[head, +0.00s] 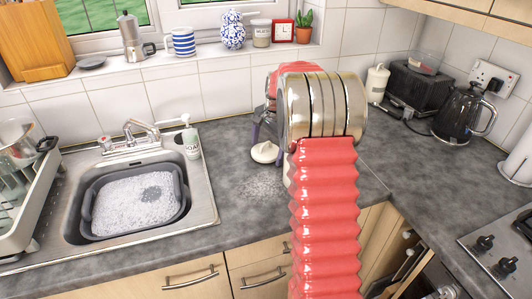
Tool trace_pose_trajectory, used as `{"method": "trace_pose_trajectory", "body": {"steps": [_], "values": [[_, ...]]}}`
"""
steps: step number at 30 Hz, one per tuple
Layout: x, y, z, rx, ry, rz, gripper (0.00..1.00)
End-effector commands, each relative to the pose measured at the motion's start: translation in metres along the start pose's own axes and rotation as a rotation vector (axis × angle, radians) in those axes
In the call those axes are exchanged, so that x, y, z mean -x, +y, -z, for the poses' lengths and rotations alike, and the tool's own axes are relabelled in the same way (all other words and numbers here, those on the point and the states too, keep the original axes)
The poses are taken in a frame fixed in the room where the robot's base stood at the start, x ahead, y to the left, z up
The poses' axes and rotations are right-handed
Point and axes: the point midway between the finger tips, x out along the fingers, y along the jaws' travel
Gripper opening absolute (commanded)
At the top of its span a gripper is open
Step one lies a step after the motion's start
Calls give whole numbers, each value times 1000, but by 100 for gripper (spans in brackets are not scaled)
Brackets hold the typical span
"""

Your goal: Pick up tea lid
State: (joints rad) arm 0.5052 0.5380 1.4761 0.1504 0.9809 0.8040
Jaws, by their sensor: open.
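A small white lid-like piece with a raised middle (265,153), likely the tea lid, lies on the grey worktop to the right of the sink. My gripper (264,128) is just behind and above it, mostly hidden by my red and metal arm. One greyish finger shows close to the white piece; I cannot tell whether it touches. The gripper is open, and nothing shows held in it. A pale thing is partly hidden behind my arm, lower right of the white piece.
A steel sink (207,190) with a grey basin of suds (90,190) is at left. A soap bottle (192,142) stands at its back right corner. A speckled patch (262,187) lies on the worktop. A white canister (377,83), black toaster (418,88) and kettle (464,112) stand right.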

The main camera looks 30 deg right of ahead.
Motion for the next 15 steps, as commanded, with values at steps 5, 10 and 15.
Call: {"method": "trace_pose_trajectory", "body": {"steps": [5, 10, 15], "values": [[0, 0, 0, 0, 0, 0, 80], [0, 0, 0, 0, 0, 0, 68], [0, 0, 0, -1, 0, 0, 56]]}}
